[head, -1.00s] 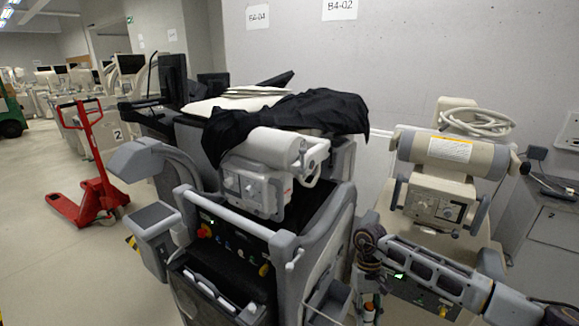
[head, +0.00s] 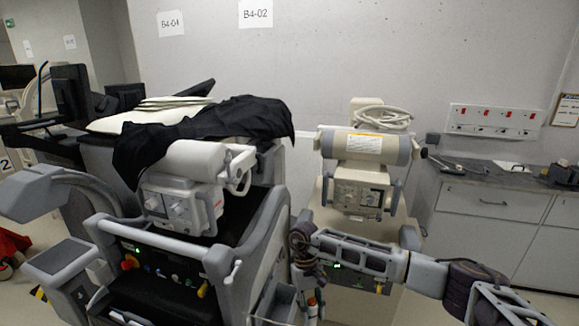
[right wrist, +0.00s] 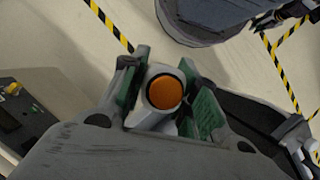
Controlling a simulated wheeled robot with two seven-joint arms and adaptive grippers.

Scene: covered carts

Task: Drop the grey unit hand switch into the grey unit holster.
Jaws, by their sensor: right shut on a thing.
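The hand switch (right wrist: 164,92), pale with a round orange button, sits between the green-lined fingers of my right gripper (right wrist: 165,100) in the right wrist view. The fingers are shut on it, with the button facing the camera. In the head view my right gripper (head: 309,283) is low, just right of the grey unit (head: 230,262), and the switch (head: 312,302) shows small below it. A grey open bin (head: 273,302) is on the unit's right side, left of the switch. I cannot make out which part is the holster. My left gripper is not in view.
A black cover (head: 215,125) lies over the grey unit. A beige unit (head: 358,185) stands behind my right arm. A grey cabinet (head: 480,205) is along the wall at right. Yellow-black floor tape (right wrist: 110,25) shows in the wrist view.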

